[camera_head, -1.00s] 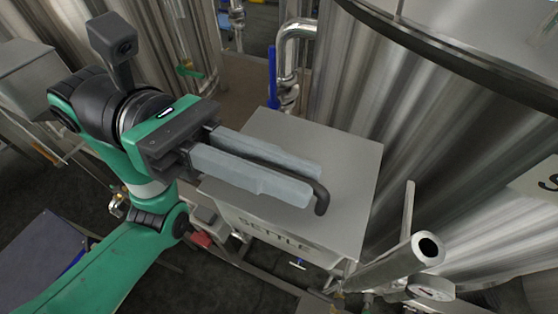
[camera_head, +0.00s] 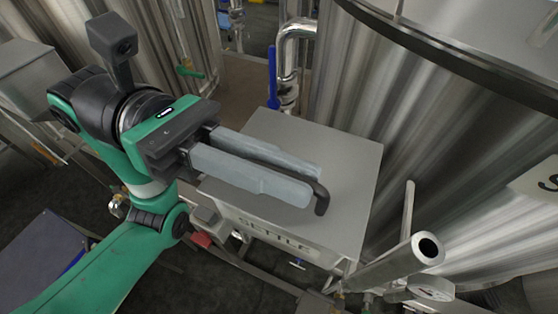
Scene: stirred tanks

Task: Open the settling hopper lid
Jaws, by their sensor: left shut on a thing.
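The settling hopper (camera_head: 288,238) is a grey metal box with "SETTLE" lettered on its front, in the middle of the head view. Its flat lid (camera_head: 345,165) lies level on top and looks closed. A dark bar handle (camera_head: 321,200) runs along the lid, and its bent end shows past my fingertips. My left gripper (camera_head: 314,184) reaches in from the left above the lid, with its long grey fingers shut on the handle, one on each side. The fingers hide most of the handle. My right gripper is not in view.
A large ribbed steel tank (camera_head: 400,100) stands close behind and right of the hopper. An open pipe end (camera_head: 428,248) and a gauge (camera_head: 432,288) are at the lower right. A bent steel pipe (camera_head: 290,45) with a blue lever (camera_head: 272,75) rises behind the hopper.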

